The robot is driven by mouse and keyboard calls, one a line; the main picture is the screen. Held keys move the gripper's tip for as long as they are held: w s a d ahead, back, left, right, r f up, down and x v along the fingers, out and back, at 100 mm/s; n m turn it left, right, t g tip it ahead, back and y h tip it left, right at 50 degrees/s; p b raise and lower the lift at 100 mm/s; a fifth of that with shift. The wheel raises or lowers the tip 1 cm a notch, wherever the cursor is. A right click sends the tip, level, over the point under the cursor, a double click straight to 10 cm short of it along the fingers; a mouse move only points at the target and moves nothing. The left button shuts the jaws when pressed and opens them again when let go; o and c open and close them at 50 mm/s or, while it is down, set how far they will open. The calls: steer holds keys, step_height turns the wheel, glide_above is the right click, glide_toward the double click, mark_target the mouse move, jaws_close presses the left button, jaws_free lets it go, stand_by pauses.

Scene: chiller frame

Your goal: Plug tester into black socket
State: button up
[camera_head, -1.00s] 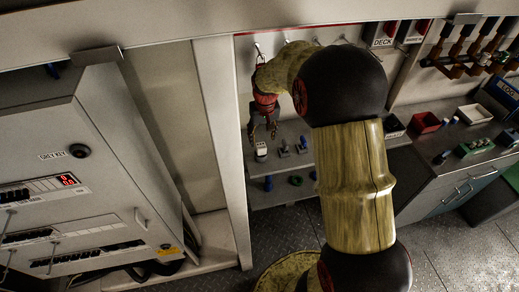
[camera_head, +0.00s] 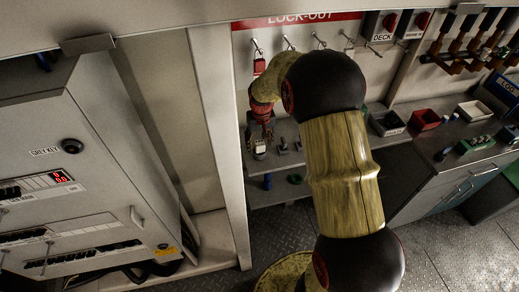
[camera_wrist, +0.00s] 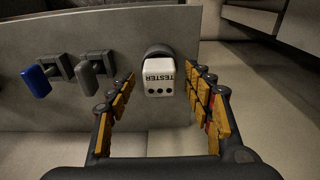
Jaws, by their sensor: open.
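The tester (camera_wrist: 159,77) is a small white block with the word TESTER and several dark dots. In the wrist view it sits against a round dark fitting (camera_wrist: 157,50) on a grey panel, and I cannot tell whether that is the black socket. My gripper (camera_wrist: 163,88) is open, with its orange-padded fingers on either side of the tester and a gap on both sides. In the head view the tester (camera_head: 260,150) shows white on the shelf unit, with my gripper (camera_head: 262,137) just above it.
A blue-handled fitting (camera_wrist: 37,81) and a grey one (camera_wrist: 92,80) stand left of the tester. A red padlock (camera_head: 259,66) hangs on a hook above my gripper. The grey cabinet (camera_head: 80,190) and a white post (camera_head: 218,140) stand to the left.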

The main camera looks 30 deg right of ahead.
steer(key=shift+f, duration=0.55)
steer(key=shift+r, duration=0.1)
steer(key=c, duration=0.4)
steer(key=c, duration=0.7)
steer(key=shift+c, duration=0.5)
steer(key=shift+r, duration=0.1)
